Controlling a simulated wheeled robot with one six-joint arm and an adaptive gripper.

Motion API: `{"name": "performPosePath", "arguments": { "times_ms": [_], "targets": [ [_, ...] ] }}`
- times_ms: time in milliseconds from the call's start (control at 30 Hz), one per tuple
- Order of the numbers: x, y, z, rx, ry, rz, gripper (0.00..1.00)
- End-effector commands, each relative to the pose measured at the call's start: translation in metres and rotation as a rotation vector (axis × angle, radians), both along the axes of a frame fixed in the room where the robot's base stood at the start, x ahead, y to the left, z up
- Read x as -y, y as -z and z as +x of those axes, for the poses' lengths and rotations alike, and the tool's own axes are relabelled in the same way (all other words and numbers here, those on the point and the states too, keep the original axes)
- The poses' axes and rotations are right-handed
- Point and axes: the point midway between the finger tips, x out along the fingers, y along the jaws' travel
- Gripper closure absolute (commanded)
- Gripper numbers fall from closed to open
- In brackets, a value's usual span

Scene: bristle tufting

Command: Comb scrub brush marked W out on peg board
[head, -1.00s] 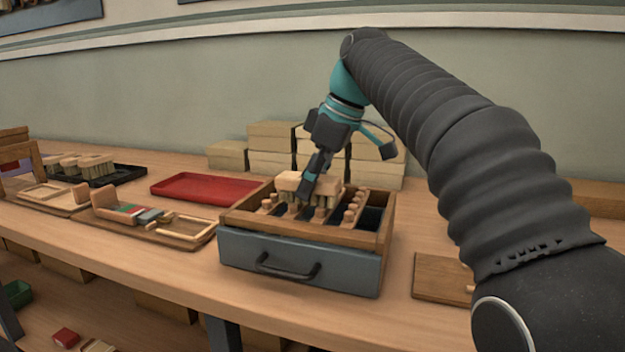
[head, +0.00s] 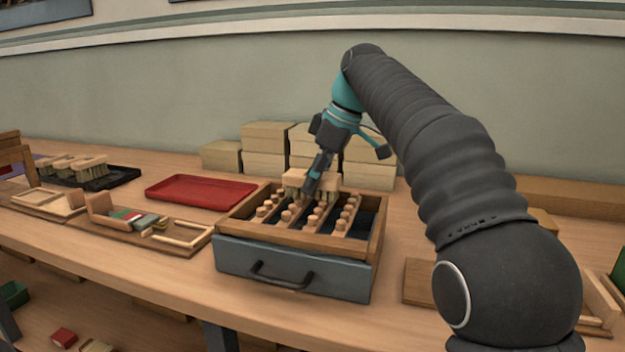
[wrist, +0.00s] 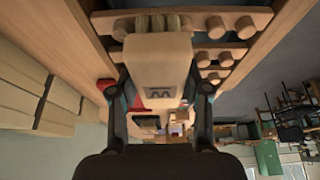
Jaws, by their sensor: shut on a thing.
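The scrub brush marked W (wrist: 158,70) is a pale wooden block with its letter facing the wrist camera and tan bristle tufts at its far edge. My gripper (head: 316,184) is shut on it, with a dark finger on each side in the wrist view (wrist: 160,92). The peg board (head: 306,213) has rows of round wooden pegs and lies in the open top of a wooden box with a blue-grey drawer front. The brush is over the back part of the board, bristles down. Whether the bristles touch the pegs cannot be told.
An empty red tray (head: 200,190) lies left of the box. A black tray (head: 112,178) with several brushes is farther left. Stacked pale boxes (head: 265,150) stand behind the box.

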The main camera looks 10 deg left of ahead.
Motion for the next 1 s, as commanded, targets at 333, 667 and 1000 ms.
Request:
{"name": "performPosePath", "arguments": {
  "times_ms": [333,667,1000],
  "targets": [
    [0.001,0.002,0.016,-0.001,0.001,-0.001,0.81],
    [0.000,0.003,0.001,-0.002,-0.001,-0.001,0.81],
    [-0.002,0.000,-0.022,-0.001,-0.001,0.000,0.81]
  ]
}}
